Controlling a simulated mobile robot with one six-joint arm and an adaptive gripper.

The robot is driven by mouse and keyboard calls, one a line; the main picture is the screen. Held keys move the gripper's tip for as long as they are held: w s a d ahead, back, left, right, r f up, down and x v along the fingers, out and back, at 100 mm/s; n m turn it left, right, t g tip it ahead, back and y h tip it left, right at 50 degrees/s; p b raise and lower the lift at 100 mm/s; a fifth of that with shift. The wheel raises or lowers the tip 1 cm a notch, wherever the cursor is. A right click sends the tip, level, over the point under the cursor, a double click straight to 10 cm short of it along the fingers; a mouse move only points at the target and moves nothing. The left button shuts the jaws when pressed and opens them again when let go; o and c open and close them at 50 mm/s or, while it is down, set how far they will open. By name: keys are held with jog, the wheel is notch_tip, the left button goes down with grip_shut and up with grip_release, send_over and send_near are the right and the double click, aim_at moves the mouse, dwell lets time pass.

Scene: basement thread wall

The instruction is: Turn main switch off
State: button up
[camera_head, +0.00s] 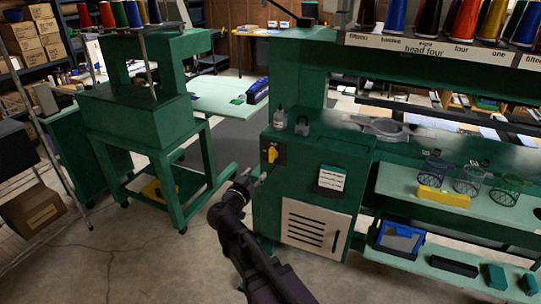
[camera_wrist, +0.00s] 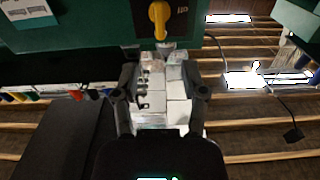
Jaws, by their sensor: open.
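The main switch (camera_head: 272,155) is a yellow rotary handle on a dark plate, on the front of the green machine cabinet (camera_head: 345,155). In the wrist view the yellow handle (camera_wrist: 158,20) stands at the top middle, its long axis roughly upright, with small markings to its right that I cannot read. My gripper (camera_head: 252,178) is just in front of the cabinet, a little below and left of the switch. In the wrist view its two fingers (camera_wrist: 159,55) are spread apart, with nothing between them. The fingertips appear just below the handle and apart from it.
A white label (camera_head: 331,179) and a louvred vent (camera_head: 314,226) are on the cabinet front. A bottle (camera_head: 280,117) and a padlock-like object (camera_head: 302,126) stand on top. A smaller green machine (camera_head: 137,105) stands left.

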aim_at(270, 156)
jog(key=x, duration=1.2)
jog(key=shift+w, duration=0.2)
